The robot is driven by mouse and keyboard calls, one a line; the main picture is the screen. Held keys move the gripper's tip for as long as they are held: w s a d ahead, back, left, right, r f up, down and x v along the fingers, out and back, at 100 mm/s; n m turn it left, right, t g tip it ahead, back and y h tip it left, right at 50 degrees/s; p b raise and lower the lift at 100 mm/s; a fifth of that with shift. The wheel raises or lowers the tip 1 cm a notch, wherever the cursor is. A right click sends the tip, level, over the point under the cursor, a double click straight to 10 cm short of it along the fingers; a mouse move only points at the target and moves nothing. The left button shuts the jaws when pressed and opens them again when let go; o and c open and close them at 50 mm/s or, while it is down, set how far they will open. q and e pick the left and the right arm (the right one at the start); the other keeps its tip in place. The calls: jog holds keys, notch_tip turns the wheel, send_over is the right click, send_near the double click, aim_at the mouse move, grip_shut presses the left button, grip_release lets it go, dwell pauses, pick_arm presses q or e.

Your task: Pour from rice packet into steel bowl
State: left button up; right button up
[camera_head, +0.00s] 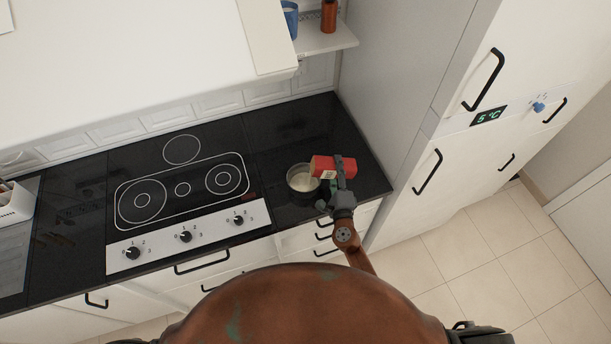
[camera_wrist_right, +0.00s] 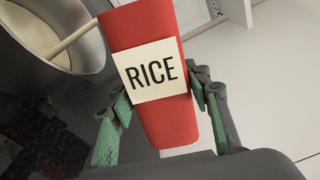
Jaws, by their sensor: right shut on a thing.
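The red rice packet (camera_head: 323,165), with a cream label reading RICE in the right wrist view (camera_wrist_right: 158,110), is held by my right gripper (camera_head: 345,178). The gripper's fingers are shut around the packet's sides. The packet lies tipped over in the head view, its left end above the right rim of the steel bowl (camera_head: 290,185). The bowl stands on the black counter and also shows at upper left in the right wrist view (camera_wrist_right: 28,72). Pale content covers its inside. A beige strip, like a stream of rice, runs from the packet's upper end into the bowl. My left gripper is out of view.
A black hob (camera_head: 182,200) with several knobs is left of the bowl. A tall white fridge cabinet (camera_head: 440,150) closes the right side. A shelf (camera_head: 325,42) with a blue cup (camera_head: 290,20) and a brown bottle (camera_head: 328,17) is above the counter's back.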

aim_at(330, 171)
jog(key=shift+a+r+n+p, duration=0.4)
jog(key=shift+p, duration=0.3)
jog(key=shift+a+f+n+p, duration=0.1)
jog(key=shift+a+n+p, duration=0.1)
jog(key=shift+n+p, duration=0.7)
dwell(1.0)
jog(key=shift+a+r+n+p, duration=0.35)
jog(key=shift+r+n+p, duration=0.4)
jog(key=shift+p, duration=0.9)
jog(key=shift+a+r+n+p, duration=0.4)
jog(key=shift+n+p, duration=0.65)
jog(key=shift+p, duration=0.55)
dwell(2.1)
